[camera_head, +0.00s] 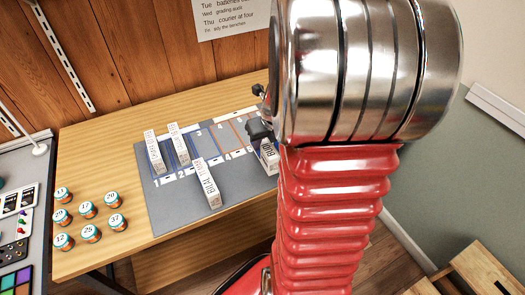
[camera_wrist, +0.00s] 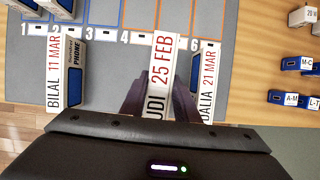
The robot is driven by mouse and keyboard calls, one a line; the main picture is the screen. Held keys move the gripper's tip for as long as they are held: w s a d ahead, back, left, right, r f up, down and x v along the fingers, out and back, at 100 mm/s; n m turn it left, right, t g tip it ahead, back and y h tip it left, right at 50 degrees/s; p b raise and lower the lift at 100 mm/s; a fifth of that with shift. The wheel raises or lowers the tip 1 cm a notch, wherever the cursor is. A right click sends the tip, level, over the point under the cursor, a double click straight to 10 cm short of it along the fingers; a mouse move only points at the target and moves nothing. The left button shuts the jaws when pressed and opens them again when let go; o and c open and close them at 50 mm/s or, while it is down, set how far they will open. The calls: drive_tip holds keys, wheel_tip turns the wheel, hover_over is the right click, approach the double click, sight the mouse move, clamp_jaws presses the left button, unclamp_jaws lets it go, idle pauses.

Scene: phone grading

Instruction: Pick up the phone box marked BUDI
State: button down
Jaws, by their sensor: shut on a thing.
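The white phone box marked BUDI (camera_wrist: 162,60), with the red date 25 FEB, is between my gripper's (camera_wrist: 159,92) dark fingers in the wrist view. The fingers are shut on its two long sides. The first letter of its name is hidden by my gripper body. It looks larger than the boxes beside it; I cannot tell how far it is above the mat. In the head view the box (camera_head: 269,157) shows partly beneath my dark gripper (camera_head: 259,131), and my arm hides the area to its right.
Box BILAL (camera_wrist: 66,72) lies left and box DALIA (camera_wrist: 208,80) close on the right, on the grey mat (camera_wrist: 105,80) with numbered slots. Two boxes stand at slots 1 (camera_head: 154,152) and 2 (camera_head: 179,144). Several round tins (camera_head: 88,210) stand at the table's left.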

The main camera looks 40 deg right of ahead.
sight(264, 141)
drive_tip(key=shift+r, duration=1.85)
drive_tip(key=shift+s, duration=0.1)
